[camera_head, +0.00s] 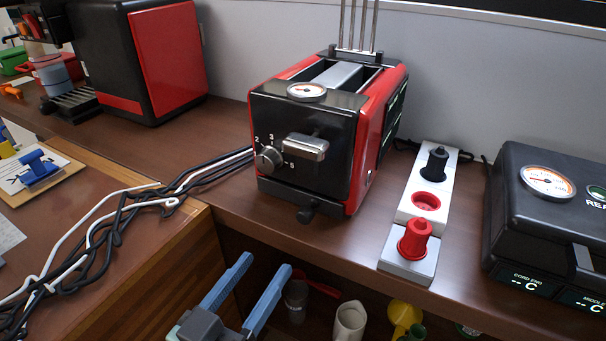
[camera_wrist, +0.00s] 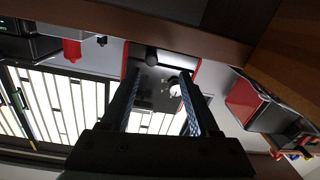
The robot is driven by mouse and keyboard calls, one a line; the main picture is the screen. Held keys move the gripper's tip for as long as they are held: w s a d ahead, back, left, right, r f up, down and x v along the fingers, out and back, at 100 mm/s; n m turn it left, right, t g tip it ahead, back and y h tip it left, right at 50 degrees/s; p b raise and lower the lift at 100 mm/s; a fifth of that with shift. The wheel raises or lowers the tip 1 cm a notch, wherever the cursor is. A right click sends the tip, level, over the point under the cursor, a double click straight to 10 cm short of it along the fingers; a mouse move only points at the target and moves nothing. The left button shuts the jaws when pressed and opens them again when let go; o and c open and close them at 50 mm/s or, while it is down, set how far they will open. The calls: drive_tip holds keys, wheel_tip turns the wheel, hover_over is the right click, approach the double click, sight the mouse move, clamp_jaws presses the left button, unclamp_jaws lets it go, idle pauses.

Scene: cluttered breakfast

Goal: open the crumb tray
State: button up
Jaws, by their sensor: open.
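The red and black toaster (camera_head: 305,125) stands on the brown counter, with a lever and a dial on its front. The crumb tray (camera_head: 278,196) is a dark strip low on that front, with a small black knob (camera_head: 306,213). It looks flush with the front. My gripper (camera_head: 267,263) is open and empty, below and in front of the counter edge, left of the knob in the head view. In the wrist view the toaster front shows inverted between my open fingers (camera_wrist: 159,72), and a dark round knob (camera_wrist: 151,58) lies between them, apart from both.
A power strip (camera_head: 421,203) with a red plug (camera_head: 414,239) stands right of the toaster, beside a black box with a gauge (camera_head: 548,180). Tangled cables (camera_head: 110,222) lie left. A cup (camera_head: 349,322) and other items sit below the counter (camera_head: 345,250).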

sight(302, 220)
drive_tip(key=shift+h, duration=0.5)
drive_tip(key=x, duration=1.1)
drive_tip(key=shift+s+d+r, duration=0.2)
drive_tip(key=shift+d+r, duration=0.2)
drive_tip(key=shift+d, duration=0.05)
clamp_jaws()
idle(0.6)
